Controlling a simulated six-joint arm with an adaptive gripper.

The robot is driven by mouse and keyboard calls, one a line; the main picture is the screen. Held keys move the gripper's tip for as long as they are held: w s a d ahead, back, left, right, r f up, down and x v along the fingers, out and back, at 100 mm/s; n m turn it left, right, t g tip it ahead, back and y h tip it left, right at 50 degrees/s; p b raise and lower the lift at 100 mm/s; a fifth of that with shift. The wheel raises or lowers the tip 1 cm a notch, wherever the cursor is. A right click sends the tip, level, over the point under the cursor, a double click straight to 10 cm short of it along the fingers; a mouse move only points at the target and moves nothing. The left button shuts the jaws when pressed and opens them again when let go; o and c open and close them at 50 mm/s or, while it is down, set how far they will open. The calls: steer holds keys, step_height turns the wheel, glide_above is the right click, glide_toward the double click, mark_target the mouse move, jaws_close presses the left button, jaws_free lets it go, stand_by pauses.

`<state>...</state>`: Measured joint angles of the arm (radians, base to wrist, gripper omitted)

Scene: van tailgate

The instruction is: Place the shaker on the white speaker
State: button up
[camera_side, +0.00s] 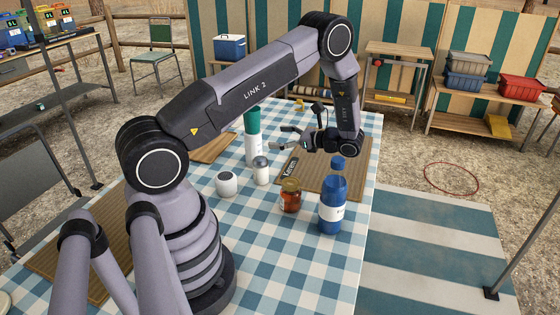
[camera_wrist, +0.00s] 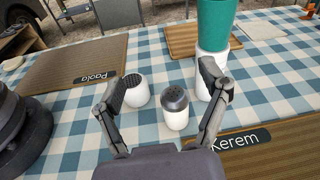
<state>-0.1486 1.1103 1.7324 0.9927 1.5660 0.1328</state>
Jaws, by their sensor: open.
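The shaker (camera_side: 261,171) stands upright on the checked tablecloth, white with a grey perforated cap. In the wrist view the shaker (camera_wrist: 176,110) appears between my fingers but ahead of them, not gripped. The white speaker (camera_side: 226,185) is a small rounded white body beside the shaker, to its left. In the wrist view the speaker (camera_wrist: 136,93) shows a dark mesh top with nothing on it, partly near my left finger. My gripper (camera_side: 280,138) is open and empty, held above the table on the far side of the shaker; its fingers (camera_wrist: 162,86) are spread wide.
A tall white-and-teal bottle (camera_side: 252,148) stands close behind the shaker. An amber jar (camera_side: 290,197) and a blue bottle (camera_side: 332,208) stand to the right. Placemats labelled Kerem (camera_side: 338,180) and Paola (camera_wrist: 72,67) lie on the cloth. The front right cloth is clear.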

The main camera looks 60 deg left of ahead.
steer(key=s+d+r+n+t+h, duration=0.3)
steer(key=d+r, duration=0.2)
steer(key=r, duration=0.4)
steer(key=s+d+r+n+t+h, duration=0.2)
steer(key=d+r+h, duration=0.15)
steer(key=r, duration=0.45)
steer(key=s+d+r+n+t+h, duration=0.3)
steer(key=s+d+r+t+h, duration=0.2)
steer(key=s+d+r+t, duration=0.3)
steer(key=s+d+t, duration=0.2)
steer(key=s+d, duration=0.1)
steer(key=d, duration=0.1)
steer(key=shift+o, duration=0.5)
steer(key=shift+s+d+n+t+h, duration=0.3)
steer(key=shift+d+t+h, duration=0.05)
steer(key=shift+d+t, duration=0.05)
steer(key=shift+r, duration=0.1)
steer(key=shift+a, duration=0.1)
